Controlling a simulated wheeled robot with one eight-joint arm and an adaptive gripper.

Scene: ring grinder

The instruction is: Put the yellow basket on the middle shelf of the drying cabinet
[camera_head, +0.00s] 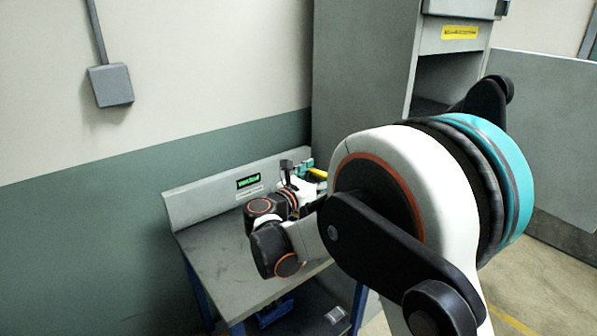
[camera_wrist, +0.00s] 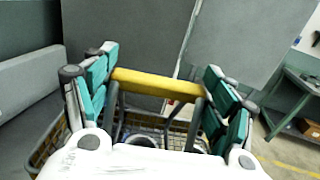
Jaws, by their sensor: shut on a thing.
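The yellow basket has a yellow handle bar (camera_wrist: 155,84), grey handle arms and a wire-mesh body whose rim (camera_wrist: 42,145) shows below my gripper in the wrist view. My gripper (camera_wrist: 157,92) is shut on the handle bar, with teal finger pads at both ends of it. Round metallic things lie in the basket, partly hidden by my gripper. In the head view my gripper (camera_head: 304,173) and a bit of yellow handle (camera_head: 318,173) show above the bench; my arm hides the rest. The grey drying cabinet (camera_head: 362,75) stands behind, its dark opening (camera_head: 447,82) partly visible; its shelves cannot be made out.
A grey bench (camera_head: 222,262) with a raised back panel (camera_head: 225,196) and blue legs stands along the wall. A large grey panel (camera_head: 548,140), which looks like an open cabinet door, stands at the right. A green table (camera_wrist: 290,110) is at the far right in the wrist view.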

